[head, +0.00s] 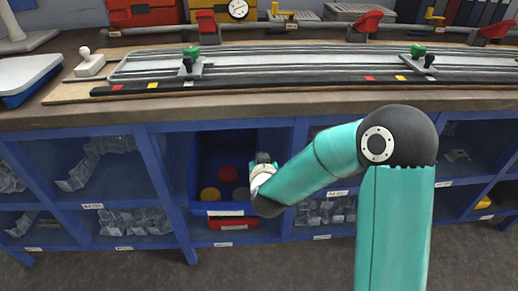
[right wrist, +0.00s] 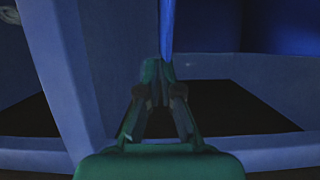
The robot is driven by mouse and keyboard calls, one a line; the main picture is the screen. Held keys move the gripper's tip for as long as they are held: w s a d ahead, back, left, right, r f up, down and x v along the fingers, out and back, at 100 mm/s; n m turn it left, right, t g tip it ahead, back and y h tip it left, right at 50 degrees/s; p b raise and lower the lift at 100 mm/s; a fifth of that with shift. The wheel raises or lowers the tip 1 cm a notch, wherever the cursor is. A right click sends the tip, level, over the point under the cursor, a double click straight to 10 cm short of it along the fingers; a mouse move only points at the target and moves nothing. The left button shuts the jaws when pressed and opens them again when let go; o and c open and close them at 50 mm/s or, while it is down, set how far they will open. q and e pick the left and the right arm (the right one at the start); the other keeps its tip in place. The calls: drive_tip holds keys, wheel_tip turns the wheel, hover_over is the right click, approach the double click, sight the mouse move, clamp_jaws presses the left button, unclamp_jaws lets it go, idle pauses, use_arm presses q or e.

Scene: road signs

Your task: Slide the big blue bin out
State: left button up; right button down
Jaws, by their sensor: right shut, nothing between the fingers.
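The big blue bin (head: 207,150) sits in the middle upper compartment of the blue shelf in the head view. Red and yellow round things lie inside it, and its front carries a white label. My right gripper (head: 263,159) is at the bin's right side, partly hidden by my own wrist. In the right wrist view my right gripper (right wrist: 163,76) is shut and empty. Its fingertips are just below a bright blue upright edge (right wrist: 166,30), perhaps part of the bin; I cannot tell whether they touch. My left gripper is not in view.
Blue shelf posts (head: 163,170) stand either side of the compartment. A red bin (head: 233,223) sits below. Clear bags (head: 135,221) fill nearby compartments. Rails (head: 290,66) and clamps lie on the bench top (head: 250,107). The grey floor (head: 290,270) in front is clear.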

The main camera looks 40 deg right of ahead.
drive_tip(key=s+a+b, duration=0.6)
drive_tip(key=s+b, duration=0.2)
drive_tip(key=s, duration=0.2)
drive_tip(key=shift+a+r+b, duration=0.15)
drive_tip(key=shift+r+b, duration=0.1)
drive_tip(key=shift+b, duration=0.15)
